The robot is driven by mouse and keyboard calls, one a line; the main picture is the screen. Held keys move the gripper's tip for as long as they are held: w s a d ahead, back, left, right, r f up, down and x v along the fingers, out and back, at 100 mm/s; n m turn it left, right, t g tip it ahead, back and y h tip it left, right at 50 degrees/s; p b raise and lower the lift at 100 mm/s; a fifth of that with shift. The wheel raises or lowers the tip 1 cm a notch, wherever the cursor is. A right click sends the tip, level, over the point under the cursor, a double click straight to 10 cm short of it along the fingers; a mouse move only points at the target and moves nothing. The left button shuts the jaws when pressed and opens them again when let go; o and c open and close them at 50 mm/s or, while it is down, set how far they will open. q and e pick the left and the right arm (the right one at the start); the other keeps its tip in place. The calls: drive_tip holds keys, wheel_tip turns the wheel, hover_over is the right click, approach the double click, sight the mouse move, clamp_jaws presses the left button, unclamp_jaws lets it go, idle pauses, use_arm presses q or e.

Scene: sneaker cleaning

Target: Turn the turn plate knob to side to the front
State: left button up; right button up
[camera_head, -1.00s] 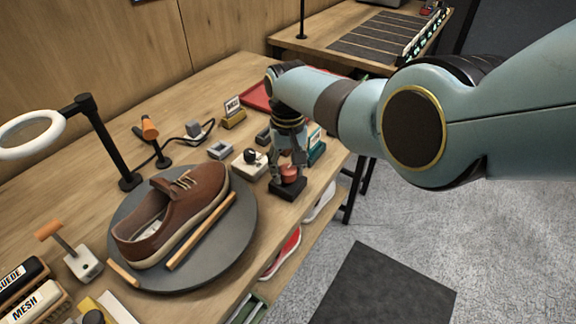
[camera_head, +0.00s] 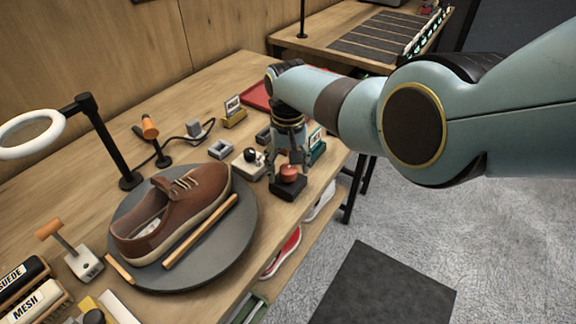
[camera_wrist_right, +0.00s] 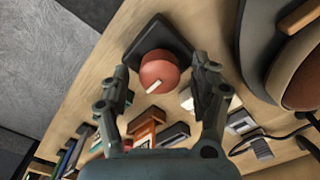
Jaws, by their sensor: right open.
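The turn plate knob (camera_head: 289,173) is a round red knob on a square black base near the table's front edge. In the right wrist view the knob (camera_wrist_right: 158,68) shows a short white mark on its rim, pointing toward the bottom of the picture. My right gripper (camera_head: 288,165) points down over it. Its fingers are spread on either side of the knob, and in the right wrist view the gripper (camera_wrist_right: 161,70) has gaps on both sides. The grey round turn plate (camera_head: 235,235) carries a brown shoe (camera_head: 172,210), set diagonally. My left gripper is not in view.
A white block with a black knob (camera_head: 250,156) stands close left of the gripper. A small green stand (camera_head: 316,145) is close behind it. A ring lamp (camera_head: 32,133) stands at the left. Shoes rest on a shelf below the table edge.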

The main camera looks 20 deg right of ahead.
sight(288, 168)
wheel_tip(288, 168, up, 12)
idle(0.6)
